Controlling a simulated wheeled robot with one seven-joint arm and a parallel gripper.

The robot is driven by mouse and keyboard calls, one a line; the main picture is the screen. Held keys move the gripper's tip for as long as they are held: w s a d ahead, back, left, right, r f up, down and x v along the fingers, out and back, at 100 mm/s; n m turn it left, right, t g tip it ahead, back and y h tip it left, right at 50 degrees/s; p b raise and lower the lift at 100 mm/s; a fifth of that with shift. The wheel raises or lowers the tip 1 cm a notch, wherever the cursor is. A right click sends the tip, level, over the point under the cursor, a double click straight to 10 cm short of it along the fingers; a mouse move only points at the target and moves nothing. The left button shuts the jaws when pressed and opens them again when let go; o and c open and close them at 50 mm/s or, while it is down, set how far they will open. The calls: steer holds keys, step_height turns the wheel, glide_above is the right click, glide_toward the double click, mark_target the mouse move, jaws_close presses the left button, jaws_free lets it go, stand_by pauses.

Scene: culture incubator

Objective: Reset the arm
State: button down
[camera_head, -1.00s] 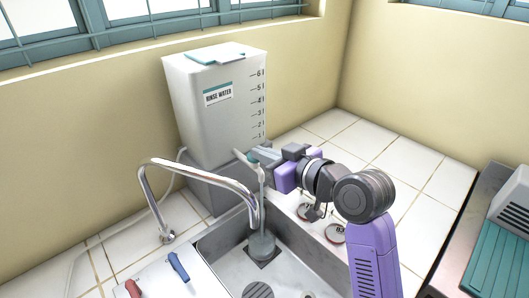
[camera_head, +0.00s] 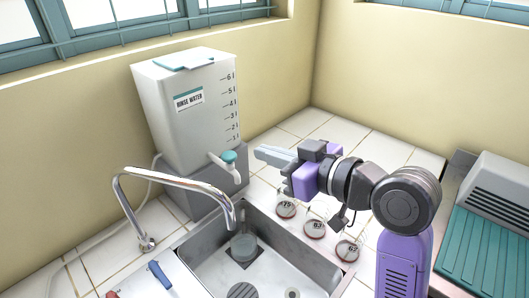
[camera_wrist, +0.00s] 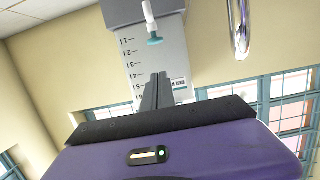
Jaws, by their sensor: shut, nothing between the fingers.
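My gripper (camera_head: 268,155) shows in the head view to the right of the rinse water tank's tap. Its grey fingers are together and empty, pointing left, apart from the tap. In the wrist view the closed fingers (camera_wrist: 158,88) point toward the tank (camera_wrist: 160,58), which appears upside down. The rinse water tank (camera_head: 185,110) stands on a grey block behind the sink. Its white tap with a teal handle (camera_head: 229,156) faces the sink, and no stream shows below it.
A curved chrome faucet (camera_head: 180,182) arches over the sink (camera_head: 205,262). Several lidded round dishes (camera_head: 314,229) with number labels sit on the rim beneath my arm. A device with a teal ribbed top (camera_head: 492,245) stands at the right. Tiled counter behind is clear.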

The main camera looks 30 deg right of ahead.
stand_by(0.3)
steer(key=d+r+m+t+h, duration=0.3)
steer(key=d+r+t, duration=0.1)
steer(key=r, duration=0.1)
steer(key=s+a+f+g, duration=0.1)
steer(key=s+a+f, duration=0.1)
steer(key=s+f, duration=0.6)
steer(key=s+a+f+g+h, duration=0.1)
steer(key=s+a+f, duration=0.1)
steer(key=s+f, duration=0.6)
steer(key=s+a+f+g, duration=0.1)
steer(key=s+f, duration=0.7)
steer(key=s, duration=1)
steer(key=shift+s+a+m+g+h, duration=0.15)
steer(key=shift+a+m+g+h, duration=0.2)
steer(key=shift+a, duration=0.5)
